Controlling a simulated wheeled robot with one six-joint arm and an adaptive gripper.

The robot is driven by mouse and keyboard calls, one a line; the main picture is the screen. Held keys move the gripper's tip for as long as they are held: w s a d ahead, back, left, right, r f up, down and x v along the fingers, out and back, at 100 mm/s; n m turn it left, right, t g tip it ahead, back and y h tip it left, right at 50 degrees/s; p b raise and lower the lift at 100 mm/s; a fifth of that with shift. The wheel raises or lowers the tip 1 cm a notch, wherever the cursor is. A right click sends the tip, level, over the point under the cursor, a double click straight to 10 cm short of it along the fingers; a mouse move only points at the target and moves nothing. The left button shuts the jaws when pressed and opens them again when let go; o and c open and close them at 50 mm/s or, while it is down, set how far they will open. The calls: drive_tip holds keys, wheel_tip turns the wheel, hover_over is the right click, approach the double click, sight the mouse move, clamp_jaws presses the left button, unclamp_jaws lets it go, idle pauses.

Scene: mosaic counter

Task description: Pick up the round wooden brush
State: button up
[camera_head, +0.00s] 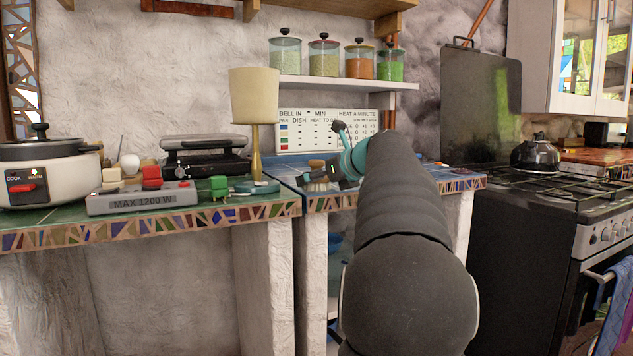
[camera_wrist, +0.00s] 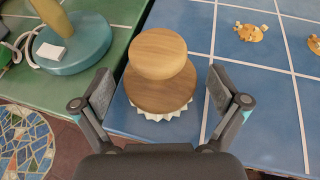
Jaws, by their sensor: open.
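The round wooden brush (camera_wrist: 160,82) stands upright on the blue tiled counter, with its round knob on top and pale bristles below. In the wrist view it sits between the two open fingers of my gripper (camera_wrist: 162,100), with a gap on each side. In the head view the brush (camera_head: 317,180) is small and partly hidden, near the front left edge of the blue counter. My gripper (camera_head: 335,172) is beside it there, at the end of my dark arm.
A lamp with a teal base (camera_wrist: 75,42) stands on the green counter (camera_head: 150,225) just left of the brush. Small orange-brown pieces (camera_wrist: 250,32) lie on the blue tiles to the right. A white printed board (camera_head: 300,130) stands behind. The stove (camera_head: 545,190) is at the right.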

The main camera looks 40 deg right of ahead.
sight(316, 160)
drive_tip(key=shift+w+f, duration=0.2)
drive_tip(key=shift+w, duration=0.25)
drive_tip(key=c, duration=1.3)
drive_tip(key=shift+o, duration=0.2)
drive_tip(key=shift+r, duration=0.1)
wheel_tip(316, 160, up, 5)
drive_tip(key=shift+f+p, duration=0.2)
drive_tip(key=shift+p, duration=0.9)
drive_tip(key=s+d+r+p, duration=0.3)
drive_tip(key=d+r+p, duration=0.2)
drive_tip(key=d, duration=0.6)
drive_tip(key=shift+s+r, duration=0.3)
drive_tip(key=shift+r, duration=0.3)
